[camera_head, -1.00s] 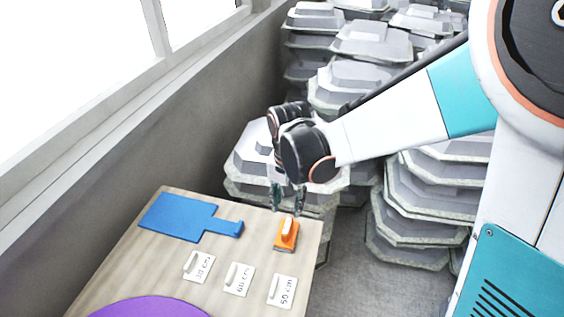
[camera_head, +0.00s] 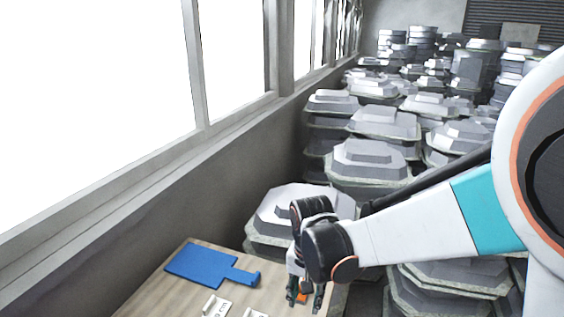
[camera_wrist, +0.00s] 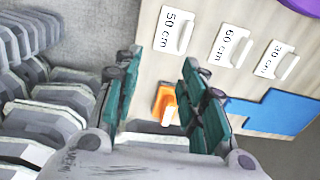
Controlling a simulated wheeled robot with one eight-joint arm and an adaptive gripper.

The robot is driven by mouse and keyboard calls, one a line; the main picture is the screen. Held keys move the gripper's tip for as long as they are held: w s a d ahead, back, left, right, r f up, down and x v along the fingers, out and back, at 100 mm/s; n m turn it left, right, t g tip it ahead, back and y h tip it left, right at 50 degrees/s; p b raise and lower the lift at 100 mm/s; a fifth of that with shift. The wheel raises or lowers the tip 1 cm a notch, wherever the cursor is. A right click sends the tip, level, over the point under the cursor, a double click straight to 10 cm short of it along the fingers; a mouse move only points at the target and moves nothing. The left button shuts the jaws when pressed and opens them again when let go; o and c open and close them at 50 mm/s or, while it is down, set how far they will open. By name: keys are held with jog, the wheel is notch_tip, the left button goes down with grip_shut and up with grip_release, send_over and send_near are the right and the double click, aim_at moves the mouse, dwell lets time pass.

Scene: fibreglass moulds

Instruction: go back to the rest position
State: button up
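My gripper (camera_head: 305,293) hangs pointing down over the right end of the wooden table (camera_head: 150,294). In the wrist view, my gripper (camera_wrist: 158,100) has its two green-padded fingers spread wide apart. Nothing is held between them. An orange block with a pale handle (camera_wrist: 164,104) stands on the table below, seen in the gap between the fingers and apart from them. In the head view the orange block (camera_head: 302,298) is mostly hidden behind the fingers.
A blue paddle-shaped plate (camera_head: 208,265) lies on the table. Labelled white tags, such as "50 cm" (camera_wrist: 176,30), lie nearby, and a purple round thing (camera_wrist: 300,5) shows at the edge. Stacked grey moulds (camera_head: 368,163) stand behind; a windowed wall (camera_head: 200,170) runs along the left.

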jog(key=d+r+t+b, duration=0.1)
jog(key=d+r+b, duration=0.1)
jog(key=d+b, duration=0.3)
jog(key=s+d+f+n+t+b, duration=0.4)
jog(key=s+d+f+t+b, duration=0.2)
jog(key=s+d+b, duration=0.3)
jog(key=s+b, duration=0.3)
jog(key=b, duration=0.1)
jog(key=shift+s+d, duration=0.15)
jog(key=shift+s, duration=0.25)
jog(key=shift+o, duration=0.4)
jog(key=shift+f, duration=0.1)
